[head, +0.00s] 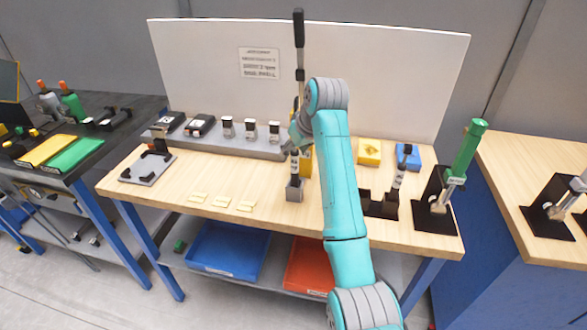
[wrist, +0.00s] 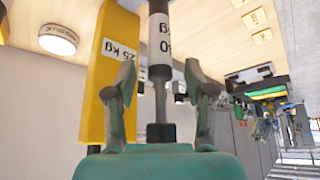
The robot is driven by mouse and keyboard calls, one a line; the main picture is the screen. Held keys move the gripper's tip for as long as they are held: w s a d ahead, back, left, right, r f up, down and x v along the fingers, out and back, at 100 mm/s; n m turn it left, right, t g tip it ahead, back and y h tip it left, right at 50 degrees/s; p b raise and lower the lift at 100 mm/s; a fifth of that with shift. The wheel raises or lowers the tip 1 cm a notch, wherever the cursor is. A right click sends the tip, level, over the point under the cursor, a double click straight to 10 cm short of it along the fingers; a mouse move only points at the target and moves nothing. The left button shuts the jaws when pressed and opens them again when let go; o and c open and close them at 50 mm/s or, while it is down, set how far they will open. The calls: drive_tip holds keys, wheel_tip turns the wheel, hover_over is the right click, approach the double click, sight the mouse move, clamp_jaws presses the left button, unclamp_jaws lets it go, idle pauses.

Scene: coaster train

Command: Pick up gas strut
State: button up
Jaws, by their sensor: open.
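A tall upright strut-like piece with a black upper body (head: 299,30) rises behind my gripper in the head view. Its middle is hidden by my gripper and arm, and a grey block (head: 294,190) stands below on the table. In the wrist view, a dark cylinder with a white label band (wrist: 159,45) and a narrower dark end lies between my two open fingers (wrist: 162,95). It is likely the gas strut; gaps show on both sides, and I cannot tell its depth. My gripper (head: 298,140) is open.
A yellow block marked 25 kg (wrist: 108,60) stands close beside the cylinder. A green-handled tool (head: 467,150) stands in a black holder at right. Yellow (head: 369,152) and blue (head: 412,160) blocks lie behind.

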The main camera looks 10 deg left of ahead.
clamp_jaws()
drive_tip(key=shift+r, duration=0.15)
